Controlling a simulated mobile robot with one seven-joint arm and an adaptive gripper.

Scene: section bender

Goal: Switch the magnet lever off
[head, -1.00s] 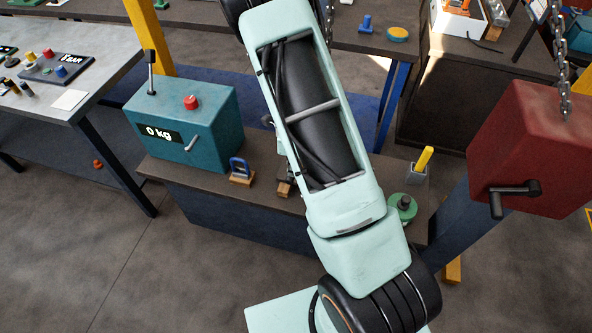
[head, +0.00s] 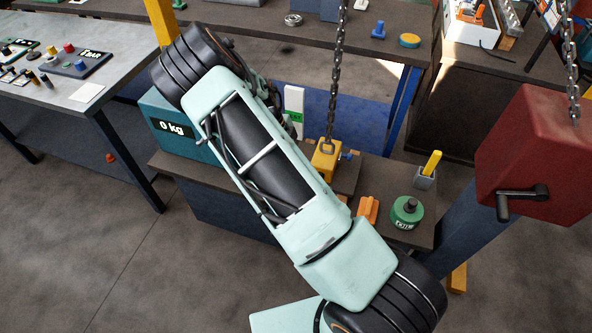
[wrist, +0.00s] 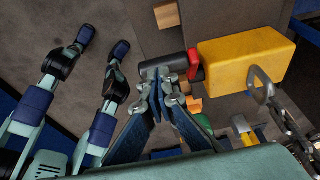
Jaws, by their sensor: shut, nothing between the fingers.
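The yellow magnet block (head: 325,163) hangs on or rests under a chain above the dark bench in the head view. In the wrist view the yellow block (wrist: 245,60) is at upper right, with a red collar (wrist: 193,64) and a black lever handle (wrist: 163,66) sticking out to the left. My gripper (wrist: 161,82) is shut and empty, its fingertips right at the black handle. I cannot tell whether they touch it. In the head view my arm hides the lever, and the gripper cannot be made out clearly.
The chain (head: 335,90) rises from the magnet. A green weight (head: 407,212), orange pieces (head: 367,208) and a grey holder (head: 425,178) stand right. A red crank box (head: 535,155) is farther right.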

